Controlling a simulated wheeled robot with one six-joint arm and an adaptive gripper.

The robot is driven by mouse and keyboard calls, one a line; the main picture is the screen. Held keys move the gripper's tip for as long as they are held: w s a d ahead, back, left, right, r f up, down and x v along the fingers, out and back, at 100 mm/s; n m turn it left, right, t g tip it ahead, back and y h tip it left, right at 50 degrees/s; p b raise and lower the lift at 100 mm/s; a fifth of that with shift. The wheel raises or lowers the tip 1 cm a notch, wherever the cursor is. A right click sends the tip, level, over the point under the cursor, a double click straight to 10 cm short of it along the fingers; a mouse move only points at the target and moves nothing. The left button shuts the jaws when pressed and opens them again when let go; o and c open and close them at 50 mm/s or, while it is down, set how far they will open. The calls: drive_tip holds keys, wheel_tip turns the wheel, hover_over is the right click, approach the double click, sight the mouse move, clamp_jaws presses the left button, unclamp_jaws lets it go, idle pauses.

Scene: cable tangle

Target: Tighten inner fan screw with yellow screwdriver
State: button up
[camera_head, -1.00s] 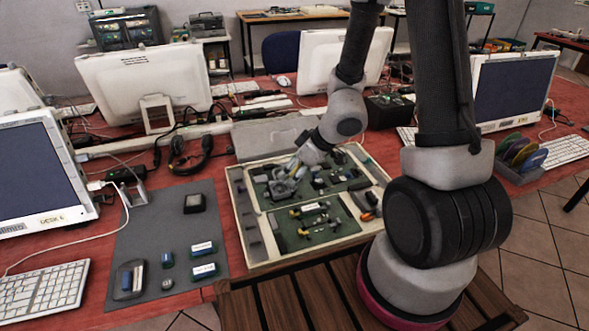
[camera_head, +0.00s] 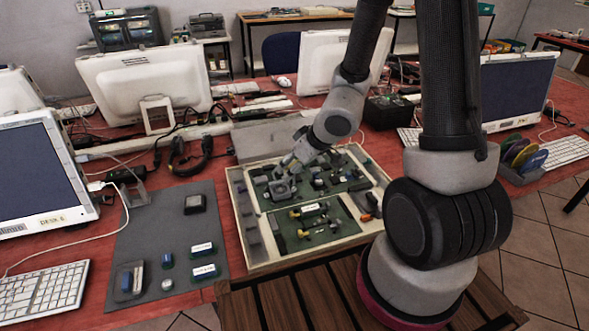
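My gripper (camera_head: 289,164) points down and left over the back left part of an open case (camera_head: 240,232) with a green lining. It is small in this view, and I cannot tell whether its fingers are open or shut or hold anything. A grey square part with a round opening (camera_head: 281,188), which looks like the fan, lies in the case just below my gripper. I cannot make out its screws. Small tools with yellow ends (camera_head: 297,213) lie in the front half of the case. I cannot tell which of them is the yellow screwdriver.
A dark mat (camera_head: 140,238) with small boxed parts lies left of the case. An orange-handled item (camera_head: 364,217) lies at the case's right. Monitors (camera_head: 145,82) and cables stand behind. A disc rack (camera_head: 522,165) stands at the far right.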

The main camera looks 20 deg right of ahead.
drive_tip(key=shift+r, duration=2.65)
